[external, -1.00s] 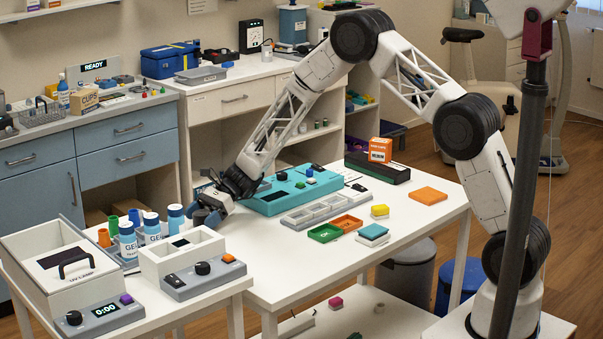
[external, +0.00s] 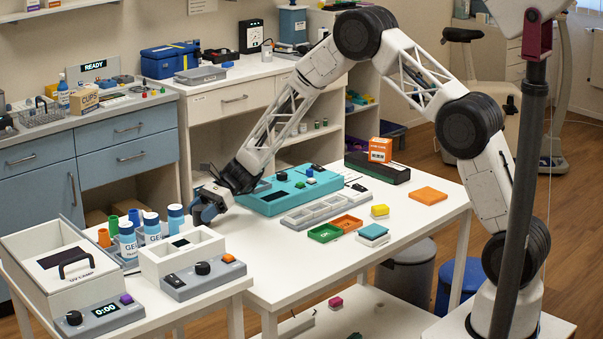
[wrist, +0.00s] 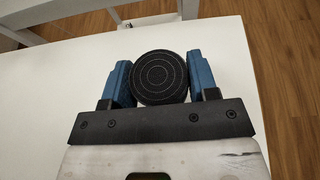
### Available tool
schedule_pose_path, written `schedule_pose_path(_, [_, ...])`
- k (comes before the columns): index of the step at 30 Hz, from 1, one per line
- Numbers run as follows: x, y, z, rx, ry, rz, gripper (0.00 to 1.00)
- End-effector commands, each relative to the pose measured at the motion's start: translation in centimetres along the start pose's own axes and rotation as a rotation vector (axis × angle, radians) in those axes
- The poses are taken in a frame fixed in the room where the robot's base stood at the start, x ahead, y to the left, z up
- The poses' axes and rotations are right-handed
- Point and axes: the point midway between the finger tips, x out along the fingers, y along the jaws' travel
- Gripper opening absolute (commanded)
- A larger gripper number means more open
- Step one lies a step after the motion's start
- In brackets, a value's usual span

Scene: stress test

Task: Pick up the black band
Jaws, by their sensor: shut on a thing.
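A round black roll with fine concentric rings, the black band (wrist: 159,77), sits between the two blue fingers of my gripper (wrist: 160,80) in the wrist view. The fingers touch it on its left and right sides, so my gripper is shut on it. In the external view my gripper (external: 208,212) is at the left end of the white table (external: 270,275), just left of the teal device. The band cannot be made out clearly there. How high it is above the table is hard to tell.
A teal device (external: 262,203) and a grey compartment tray (external: 312,212) lie right of my gripper. Blue-capped gel bottles (external: 152,228) and a white open box (external: 182,250) stand on the nearer table to the left. The white table's front middle is clear.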

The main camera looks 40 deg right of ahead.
Motion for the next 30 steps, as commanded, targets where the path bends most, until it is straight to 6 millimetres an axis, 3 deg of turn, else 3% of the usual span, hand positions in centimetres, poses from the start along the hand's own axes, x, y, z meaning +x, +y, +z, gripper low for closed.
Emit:
schedule_pose_path(5, [-0.9, 0.1, 2.0, -0.002, 0.0, -0.001, 0.3])
schedule_pose_path(30, [-5.1, 12.7, 1.4, 0.0, 0.0, 0.0, 0.3])
